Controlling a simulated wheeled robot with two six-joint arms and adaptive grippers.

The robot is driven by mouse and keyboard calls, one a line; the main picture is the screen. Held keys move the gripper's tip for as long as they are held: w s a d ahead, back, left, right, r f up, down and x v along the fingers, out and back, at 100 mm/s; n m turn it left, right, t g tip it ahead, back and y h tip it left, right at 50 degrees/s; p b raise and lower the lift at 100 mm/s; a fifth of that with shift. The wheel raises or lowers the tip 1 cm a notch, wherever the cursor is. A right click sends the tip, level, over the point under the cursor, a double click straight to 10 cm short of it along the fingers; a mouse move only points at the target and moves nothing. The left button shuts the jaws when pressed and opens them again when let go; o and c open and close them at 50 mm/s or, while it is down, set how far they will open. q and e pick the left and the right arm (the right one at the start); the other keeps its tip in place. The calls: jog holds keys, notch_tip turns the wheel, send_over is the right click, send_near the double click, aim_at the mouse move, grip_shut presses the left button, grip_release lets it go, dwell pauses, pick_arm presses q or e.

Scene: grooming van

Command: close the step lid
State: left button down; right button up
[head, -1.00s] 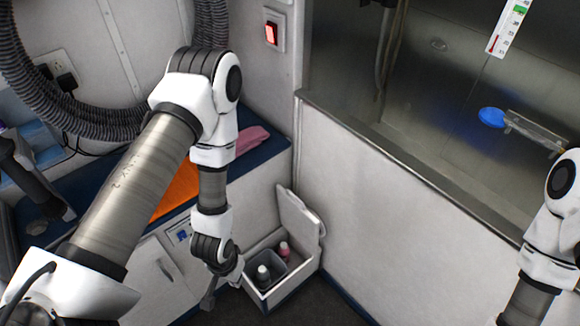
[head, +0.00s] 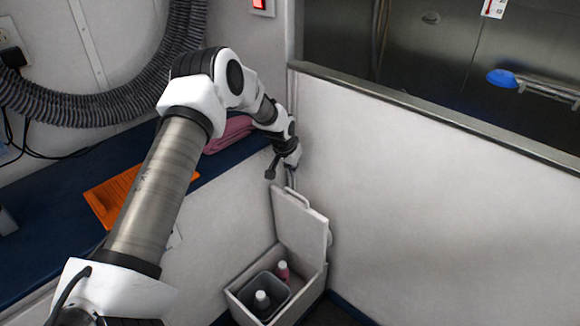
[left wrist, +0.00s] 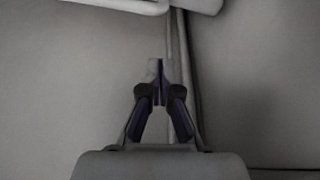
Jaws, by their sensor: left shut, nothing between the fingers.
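The step lid (head: 300,226) stands open, upright at the back of the white step box (head: 246,304) in the corner. A handle loop shows at its top edge. My left gripper (head: 271,174) is shut and empty, above and slightly left of the lid's top edge, apart from it in the head view. In the left wrist view my shut fingers (left wrist: 158,70) point toward a pale wall with a vertical seam. A light bar-like edge shows at the top of that view; I cannot tell for sure what it is. My right gripper is not in view.
Inside the box are a grey bin (head: 265,290) and bottles with white caps, one pink (head: 283,272). A dark blue bench top (head: 60,215) with an orange mat (head: 112,195) and pink towel (head: 228,134) lies left. A white tub wall (head: 420,200) stands right.

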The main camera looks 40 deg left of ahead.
aim_at(287, 194)
pick_arm(q)
jog(key=s+f, duration=0.1)
jog(key=s+f+p, duration=0.1)
jog(key=s, duration=0.1)
jog(key=shift+s+d, duration=0.1)
jog(key=shift+d, duration=0.05)
jog(key=shift+f, duration=0.2)
